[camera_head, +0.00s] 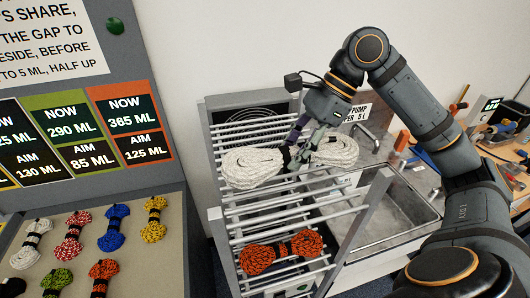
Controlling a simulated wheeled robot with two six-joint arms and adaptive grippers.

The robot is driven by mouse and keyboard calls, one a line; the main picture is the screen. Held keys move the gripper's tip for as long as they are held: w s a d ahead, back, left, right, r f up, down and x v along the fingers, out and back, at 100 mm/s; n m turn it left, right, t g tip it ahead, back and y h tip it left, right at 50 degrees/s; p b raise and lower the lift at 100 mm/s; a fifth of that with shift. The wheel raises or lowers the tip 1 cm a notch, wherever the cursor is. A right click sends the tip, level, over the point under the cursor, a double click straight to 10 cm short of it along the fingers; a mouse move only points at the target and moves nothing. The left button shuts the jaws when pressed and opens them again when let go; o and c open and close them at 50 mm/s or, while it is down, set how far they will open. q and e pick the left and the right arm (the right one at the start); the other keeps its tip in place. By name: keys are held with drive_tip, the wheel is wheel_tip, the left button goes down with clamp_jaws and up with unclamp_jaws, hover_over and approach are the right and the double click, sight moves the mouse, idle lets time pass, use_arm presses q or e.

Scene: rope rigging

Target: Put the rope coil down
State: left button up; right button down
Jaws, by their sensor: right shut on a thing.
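A white rope coil (252,167) with a dark band round its middle lies across the upper rods of a metal rack (214,214). My right gripper (298,158) comes down from above and is shut on the coil's banded middle, with a white lobe on each side. The coil looks level and close to the rods; I cannot tell whether it rests on them. The fingertips are partly hidden by the coil. My left gripper is not in view.
An orange-and-black rope coil (281,253) lies on the rack's lower rods. A metal sink (402,208) stands right of the rack, with a tool-strewn bench (510,150) beyond. A tray (172,217) of several small coloured coils is at left, below a sign board (113,72).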

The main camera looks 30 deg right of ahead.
drive_tip(key=f+b, duration=0.1)
drive_tip(key=s+f+b, duration=0.1)
drive_tip(key=f+b, duration=0.1)
drive_tip(key=s+f+b, duration=0.1)
drive_tip(key=f+b, duration=0.1)
drive_tip(key=shift+s+f, duration=0.2)
drive_tip(key=shift+f, duration=0.05)
drive_tip(key=shift+w+f, duration=0.5)
drive_tip(key=shift+w, duration=0.2)
drive_tip(key=f+b, duration=0.1)
drive_tip(key=s+f+b, duration=0.1)
drive_tip(key=f+b, duration=0.1)
drive_tip(key=shift+f+b, duration=0.15)
drive_tip(key=shift+b, duration=0.15)
drive_tip(key=shift+w, duration=0.25)
drive_tip(key=c, duration=0.8)
unclamp_jaws()
drive_tip(key=shift+s, duration=0.1)
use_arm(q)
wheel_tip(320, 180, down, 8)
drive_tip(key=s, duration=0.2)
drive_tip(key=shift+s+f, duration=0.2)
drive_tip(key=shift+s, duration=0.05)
use_arm(e)
drive_tip(key=shift+o, duration=0.2)
